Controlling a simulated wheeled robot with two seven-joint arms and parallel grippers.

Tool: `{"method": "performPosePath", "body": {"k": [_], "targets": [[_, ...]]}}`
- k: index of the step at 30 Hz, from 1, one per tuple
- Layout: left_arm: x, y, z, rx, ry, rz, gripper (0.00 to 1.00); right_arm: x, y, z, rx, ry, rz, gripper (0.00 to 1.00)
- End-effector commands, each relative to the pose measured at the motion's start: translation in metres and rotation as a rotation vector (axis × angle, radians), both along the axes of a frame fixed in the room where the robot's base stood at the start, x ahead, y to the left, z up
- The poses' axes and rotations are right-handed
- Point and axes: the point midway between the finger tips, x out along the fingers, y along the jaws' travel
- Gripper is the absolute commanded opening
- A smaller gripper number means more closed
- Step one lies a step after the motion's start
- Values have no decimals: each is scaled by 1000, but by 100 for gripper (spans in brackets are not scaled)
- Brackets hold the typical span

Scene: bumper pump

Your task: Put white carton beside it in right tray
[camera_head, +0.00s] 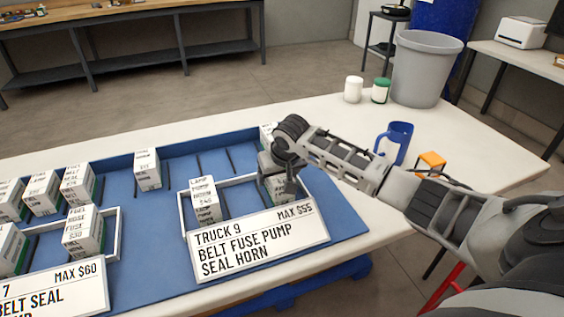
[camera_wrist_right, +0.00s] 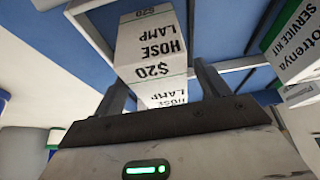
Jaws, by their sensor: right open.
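The right tray (camera_head: 184,222) is a white-rimmed bin behind the "TRUCK 9" sign (camera_head: 262,238). A white carton (camera_head: 204,203) stands upright in its left part. Another white carton (camera_head: 280,188) is at its right end, partly hidden by my right gripper (camera_head: 276,168), which is above it. In the right wrist view a white carton (camera_wrist_right: 150,52) marked "HOSE LAMP $20" shows between and beyond the fingers of my right gripper (camera_wrist_right: 163,88). The jaws are open. I cannot tell whether they touch it. My left gripper is not in view.
Several other white cartons (camera_head: 147,169) stand on the blue board to the left and back. A carton (camera_head: 267,133) is partly hidden behind my right wrist.

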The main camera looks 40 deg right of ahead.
Motion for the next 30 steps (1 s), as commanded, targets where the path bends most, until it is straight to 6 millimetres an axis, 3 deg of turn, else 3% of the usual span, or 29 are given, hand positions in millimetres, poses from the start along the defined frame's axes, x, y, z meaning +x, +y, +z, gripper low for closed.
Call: {"method": "performPosePath", "body": {"k": [6,12,30], "targets": [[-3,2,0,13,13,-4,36,-19,5,47,0,-2,2,74],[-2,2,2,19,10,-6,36,-32,8,74,-1,-1,1,74],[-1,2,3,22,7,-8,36,-36,9,83,0,1,0,74]]}}
